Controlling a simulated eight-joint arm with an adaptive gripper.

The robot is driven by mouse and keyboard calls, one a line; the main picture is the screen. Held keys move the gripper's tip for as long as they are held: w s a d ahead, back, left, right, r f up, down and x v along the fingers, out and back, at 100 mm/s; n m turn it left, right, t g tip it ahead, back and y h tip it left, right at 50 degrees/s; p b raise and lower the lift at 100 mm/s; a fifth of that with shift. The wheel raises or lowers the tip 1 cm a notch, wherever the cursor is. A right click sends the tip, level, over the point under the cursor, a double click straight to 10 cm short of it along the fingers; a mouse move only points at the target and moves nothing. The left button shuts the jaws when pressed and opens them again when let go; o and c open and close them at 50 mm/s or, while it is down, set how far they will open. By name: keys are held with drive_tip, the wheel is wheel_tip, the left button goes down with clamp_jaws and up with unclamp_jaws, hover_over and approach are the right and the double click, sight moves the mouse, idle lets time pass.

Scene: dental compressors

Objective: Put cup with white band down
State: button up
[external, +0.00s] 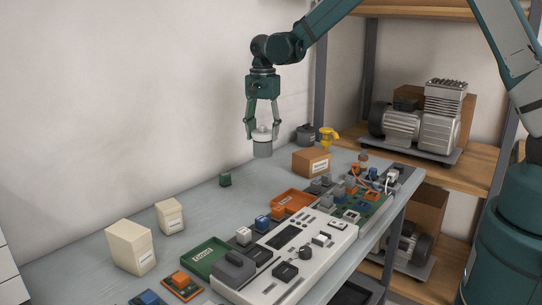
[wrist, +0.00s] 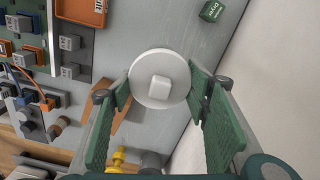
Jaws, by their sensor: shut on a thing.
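The cup with the white band (external: 262,149) is a grey cylinder with a white upper part. My gripper (external: 262,127) points down and is shut on it from both sides. The cup looks upright and appears to hang above the back of the grey table (external: 205,228). In the wrist view the cup's round white top (wrist: 160,79) with a square knob sits between the two green finger pads of my gripper (wrist: 160,95). The cup's underside is hidden in the wrist view.
A dark grey pot (external: 306,133), a yellow object (external: 327,138) and a cardboard box (external: 312,162) stand to the right. Devices and trays, including an orange tray (external: 293,201), fill the front.

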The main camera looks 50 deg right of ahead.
sight(263, 148)
drive_tip(key=shift+f, duration=3.1)
drive_tip(key=shift+f, duration=0.1)
drive_tip(key=shift+f, duration=1.75)
drive_tip(key=shift+f, duration=0.2)
drive_tip(key=o, duration=1.1)
drive_tip(key=shift+r, duration=0.15)
wheel_tip(263, 148, up, 12)
drive_tip(key=shift+r, duration=0.1)
